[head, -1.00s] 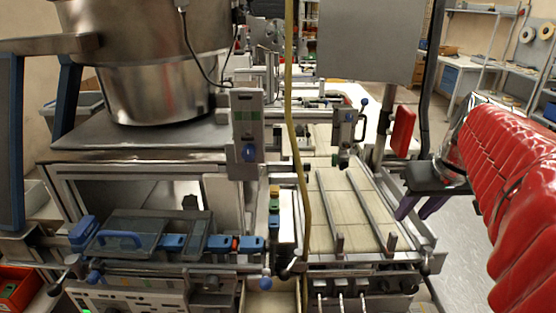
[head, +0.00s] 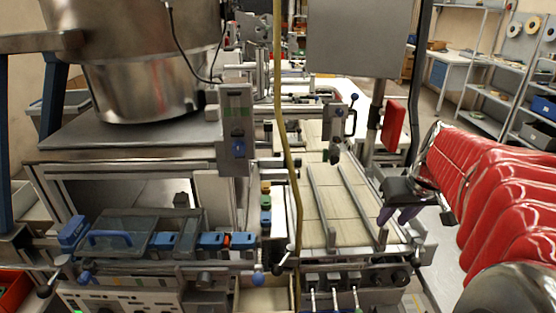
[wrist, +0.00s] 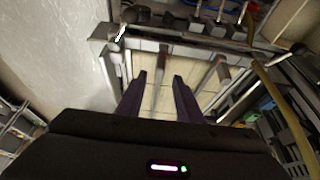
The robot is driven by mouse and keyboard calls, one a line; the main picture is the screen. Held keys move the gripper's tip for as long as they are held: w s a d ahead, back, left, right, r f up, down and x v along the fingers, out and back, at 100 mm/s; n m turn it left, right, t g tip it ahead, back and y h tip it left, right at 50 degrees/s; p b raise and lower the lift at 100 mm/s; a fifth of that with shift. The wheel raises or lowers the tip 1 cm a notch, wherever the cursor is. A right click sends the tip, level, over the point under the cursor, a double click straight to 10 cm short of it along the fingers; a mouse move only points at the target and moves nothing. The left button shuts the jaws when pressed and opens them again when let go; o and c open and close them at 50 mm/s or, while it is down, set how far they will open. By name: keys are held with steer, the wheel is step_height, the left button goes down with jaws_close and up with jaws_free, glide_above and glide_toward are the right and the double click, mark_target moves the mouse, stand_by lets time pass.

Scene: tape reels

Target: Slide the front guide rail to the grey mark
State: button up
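Two long grey guide rails lie over the pale conveyor belt (head: 328,210): a left rail (head: 319,200) and a right rail (head: 361,200). I cannot tell for certain which is the front one. No grey mark can be made out. My gripper (head: 398,216), with two purple fingers, hangs just right of the right rail near the conveyor's near end, above and apart from it. In the wrist view my gripper (wrist: 160,82) points at the belt with its fingers spread and nothing held. A rail (wrist: 220,72) runs to the right of the fingers there.
A yellow hose (head: 284,120) hangs left of the belt. A grey panel (head: 360,38) and a red box (head: 394,126) stand behind.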

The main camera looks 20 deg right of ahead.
mark_target(386, 227)
steer(key=x, duration=0.7)
steer(key=shift+r, duration=0.1)
jaws_close()
stand_by(0.6)
